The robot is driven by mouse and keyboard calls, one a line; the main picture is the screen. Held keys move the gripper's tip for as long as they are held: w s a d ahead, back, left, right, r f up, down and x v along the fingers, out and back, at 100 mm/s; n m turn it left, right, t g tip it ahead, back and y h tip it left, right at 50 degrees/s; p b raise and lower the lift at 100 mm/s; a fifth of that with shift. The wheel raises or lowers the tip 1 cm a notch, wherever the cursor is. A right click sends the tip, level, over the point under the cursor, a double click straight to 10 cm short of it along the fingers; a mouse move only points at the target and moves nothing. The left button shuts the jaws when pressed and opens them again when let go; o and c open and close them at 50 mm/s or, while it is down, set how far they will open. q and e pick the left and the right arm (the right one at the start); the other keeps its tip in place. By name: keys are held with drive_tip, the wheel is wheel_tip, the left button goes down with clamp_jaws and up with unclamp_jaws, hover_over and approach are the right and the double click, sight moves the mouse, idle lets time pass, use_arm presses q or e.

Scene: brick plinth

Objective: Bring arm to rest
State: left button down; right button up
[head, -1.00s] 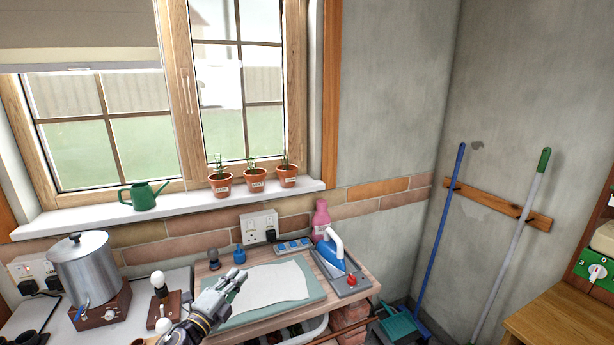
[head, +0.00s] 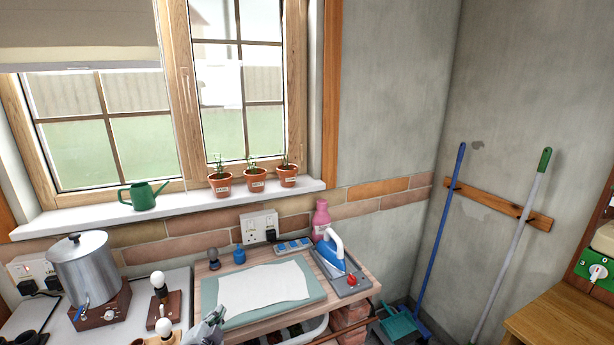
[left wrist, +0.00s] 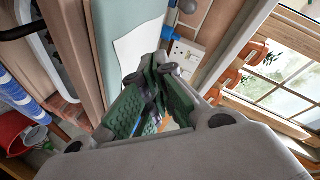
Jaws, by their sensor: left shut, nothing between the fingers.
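My left gripper (head: 208,328) shows at the bottom edge of the head view, in front of the near left corner of the wooden board. It is shut and empty. In the left wrist view its green-padded fingers (left wrist: 155,95) meet with nothing between them. The rest of the left arm is below the head view. My right gripper is not in view.
A padded board with a white cloth (head: 262,287) lies on the bench, with a blue iron (head: 331,252) to its right. A metal pot (head: 88,268) and wooden-based items stand at left. Potted plants (head: 255,180) line the sill. Brooms lean at right.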

use_arm(q)
drive_tip(key=s+d+f+n+g, duration=0.1)
drive_tip(key=s+f+n+g, duration=0.25)
drive_tip(key=s, duration=0.45)
drive_tip(key=s+d+f+n+g+h, duration=0.1)
drive_tip(key=s+f+n+g, duration=0.2)
drive_tip(key=s, duration=0.5)
drive_tip(key=s+d+f+n+g, duration=0.1)
drive_tip(key=s+f+n+g, duration=0.15)
drive_tip(key=s+g, duration=0.45)
drive_tip(key=s+f+m+t, duration=0.1)
drive_tip(key=s+f, duration=0.1)
drive_tip(key=f, duration=1.4)
drive_tip(key=s+f, duration=0.2)
drive_tip(key=f, duration=1.5)
drive_tip(key=s+a+f, duration=0.2)
drive_tip(key=s+f, duration=0.8)
drive_tip(key=s, duration=0.1)
drive_tip(key=s+a+f+g, duration=0.1)
drive_tip(key=s+a+f, duration=0.1)
drive_tip(key=s+f, duration=0.8)
drive_tip(key=shift+s+a+f, duration=0.25)
drive_tip(key=shift+s+f, duration=0.05)
drive_tip(key=shift+s, duration=0.45)
